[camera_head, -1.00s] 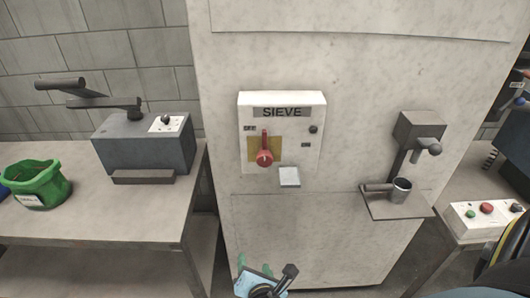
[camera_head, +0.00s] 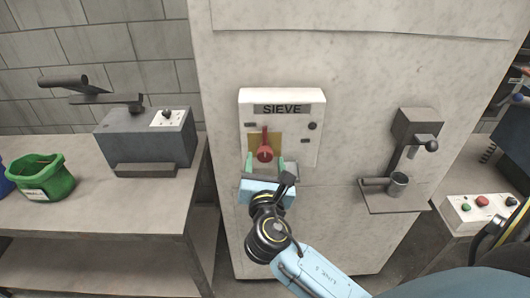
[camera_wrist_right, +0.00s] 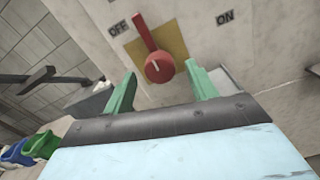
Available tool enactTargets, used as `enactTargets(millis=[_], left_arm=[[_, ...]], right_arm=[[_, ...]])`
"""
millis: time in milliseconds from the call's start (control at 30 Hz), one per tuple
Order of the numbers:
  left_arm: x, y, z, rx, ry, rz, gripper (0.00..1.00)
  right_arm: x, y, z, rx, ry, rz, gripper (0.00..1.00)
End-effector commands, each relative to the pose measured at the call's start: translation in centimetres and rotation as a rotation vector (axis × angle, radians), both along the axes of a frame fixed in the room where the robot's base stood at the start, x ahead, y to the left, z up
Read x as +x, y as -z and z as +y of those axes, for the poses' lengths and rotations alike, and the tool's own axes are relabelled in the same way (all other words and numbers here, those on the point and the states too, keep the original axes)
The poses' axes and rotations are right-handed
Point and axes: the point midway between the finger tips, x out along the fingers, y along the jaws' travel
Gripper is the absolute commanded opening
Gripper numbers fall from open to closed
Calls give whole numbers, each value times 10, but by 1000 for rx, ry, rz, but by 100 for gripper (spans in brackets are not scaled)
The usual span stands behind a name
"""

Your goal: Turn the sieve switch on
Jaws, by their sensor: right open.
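The sieve switch box (camera_head: 305,140) is a white panel labelled SIEVE on the front of a large pale cabinet. Its red rotary switch (camera_head: 265,152) sits on a yellow plate, with the handle pointing up. In the right wrist view the red knob (camera_wrist_right: 159,68) shows its handle leaning toward the OFF label (camera_wrist_right: 118,28); the ON label (camera_wrist_right: 225,17) is to the right. My right gripper (camera_head: 264,165) is open just below the knob. Its green fingers (camera_wrist_right: 160,88) stand on either side below the knob, apart from it. My left gripper is out of view.
A grey box with a lever (camera_head: 145,140) and a green bag (camera_head: 45,180) stand on the left table. A small shelf with a metal cup (camera_head: 397,184) juts from the cabinet at right. A button box (camera_head: 480,210) lies farther right.

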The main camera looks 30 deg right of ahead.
Motion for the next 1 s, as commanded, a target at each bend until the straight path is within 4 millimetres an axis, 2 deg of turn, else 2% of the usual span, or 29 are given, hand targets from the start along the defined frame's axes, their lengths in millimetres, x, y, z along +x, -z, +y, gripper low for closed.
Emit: enactTargets(millis=[200,600,933,1000], left_arm=[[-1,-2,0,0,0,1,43],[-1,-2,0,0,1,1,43],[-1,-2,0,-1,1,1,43],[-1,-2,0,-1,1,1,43]], right_arm=[[25,-1,-15,-1,-1,-2,57],[30,0,-19,1,0,0,57],[30,0,-18,1,-1,0,14],[30,0,-18,1,0,0,13]])
